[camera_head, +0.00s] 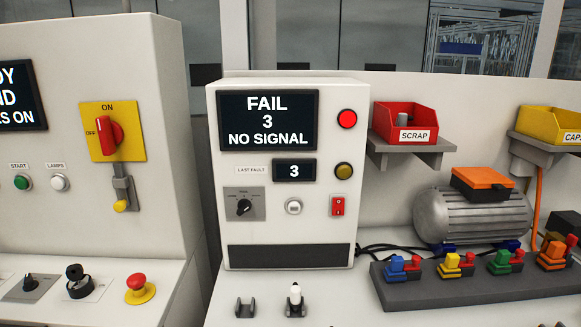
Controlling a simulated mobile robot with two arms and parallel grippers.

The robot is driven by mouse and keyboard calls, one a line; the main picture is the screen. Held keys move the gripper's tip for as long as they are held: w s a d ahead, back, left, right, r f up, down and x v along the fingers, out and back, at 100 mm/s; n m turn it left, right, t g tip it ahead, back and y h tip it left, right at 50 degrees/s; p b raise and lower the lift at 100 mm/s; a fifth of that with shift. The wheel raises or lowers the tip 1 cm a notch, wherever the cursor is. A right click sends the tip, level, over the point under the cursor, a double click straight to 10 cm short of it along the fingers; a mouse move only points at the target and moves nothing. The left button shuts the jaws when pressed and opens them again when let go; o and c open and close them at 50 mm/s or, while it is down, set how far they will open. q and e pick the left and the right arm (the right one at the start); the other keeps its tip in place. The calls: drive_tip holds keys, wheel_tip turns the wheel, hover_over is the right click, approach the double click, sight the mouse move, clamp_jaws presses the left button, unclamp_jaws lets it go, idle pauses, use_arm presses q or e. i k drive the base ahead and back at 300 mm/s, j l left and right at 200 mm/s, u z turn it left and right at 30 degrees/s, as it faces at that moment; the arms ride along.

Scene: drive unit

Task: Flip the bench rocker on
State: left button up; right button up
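A small red rocker switch (338,206) sits at the lower right of the white tester box (293,225), in the middle of the head view. Its on or off position is too small to tell. The tester's screen (267,120) reads FAIL 3 NO SIGNAL, and a smaller display (294,170) reads LAST FAULT 3. A red lamp (347,119) looks lit at the upper right, with a dark amber lamp (343,171) below it. A black rotary knob (244,206) and a white button (293,206) are left of the rocker. Neither gripper is in view.
A left cabinet holds a red rotary switch (108,137) marked ON and OFF and a red emergency button (137,282). Right of the tester are a motor (470,215), a red SCRAP bin (404,122) and a rack of coloured connectors (480,280). The space before the rocker looks clear.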

sight(339, 205)
drive_tip(key=i+l+u, duration=0.1)
drive_tip(key=l+u, duration=0.15)
drive_tip(key=l, duration=0.7)
drive_tip(key=l+u, duration=0.25)
drive_tip(key=l, duration=0.7)
drive_tip(key=i, duration=0.05)
